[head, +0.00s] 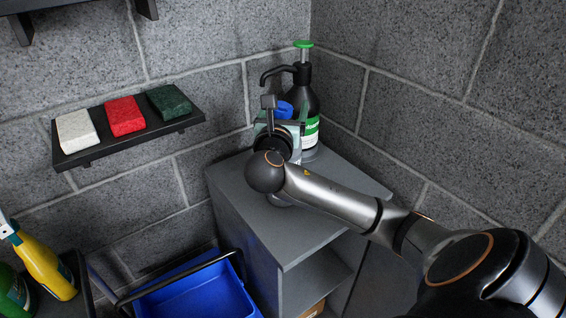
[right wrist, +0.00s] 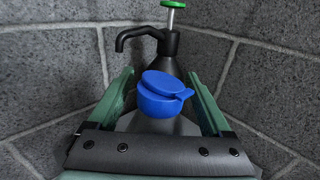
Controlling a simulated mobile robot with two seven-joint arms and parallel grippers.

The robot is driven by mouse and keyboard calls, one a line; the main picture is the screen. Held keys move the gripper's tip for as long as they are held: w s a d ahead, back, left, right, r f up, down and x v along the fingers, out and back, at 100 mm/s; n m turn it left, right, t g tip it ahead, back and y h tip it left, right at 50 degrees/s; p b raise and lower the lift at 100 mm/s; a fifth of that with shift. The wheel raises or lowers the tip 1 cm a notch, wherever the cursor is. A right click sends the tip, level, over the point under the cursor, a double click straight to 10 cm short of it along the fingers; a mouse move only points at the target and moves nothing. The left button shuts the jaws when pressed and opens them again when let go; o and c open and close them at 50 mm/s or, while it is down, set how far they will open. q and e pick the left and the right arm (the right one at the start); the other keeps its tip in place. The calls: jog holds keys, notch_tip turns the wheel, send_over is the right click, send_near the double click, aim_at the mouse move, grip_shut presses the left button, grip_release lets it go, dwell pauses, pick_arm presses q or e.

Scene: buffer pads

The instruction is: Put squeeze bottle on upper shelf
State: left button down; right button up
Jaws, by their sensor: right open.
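The squeeze bottle with a blue flip cap (head: 284,109) stands on top of the grey cabinet in the corner, mostly hidden by my right gripper. In the right wrist view its blue cap (right wrist: 163,95) and dark shoulder show between the green fingers. My right gripper (head: 280,125) is open, with one finger on each side of the bottle; I cannot tell whether they touch it. A dark upper shelf (head: 80,4) shows partly at the top left on the wall. My left gripper is not in view.
A black pump bottle with a green top (head: 302,95) stands close behind the squeeze bottle. A lower wall shelf (head: 130,142) holds white, red and green pads. The grey cabinet (head: 290,240) has a blue bin (head: 200,295) beside it. A yellow bottle (head: 45,262) is at lower left.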

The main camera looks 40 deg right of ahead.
grip_shut()
dwell(0.6)
dwell(0.7)
jog(key=shift+r, duration=0.1)
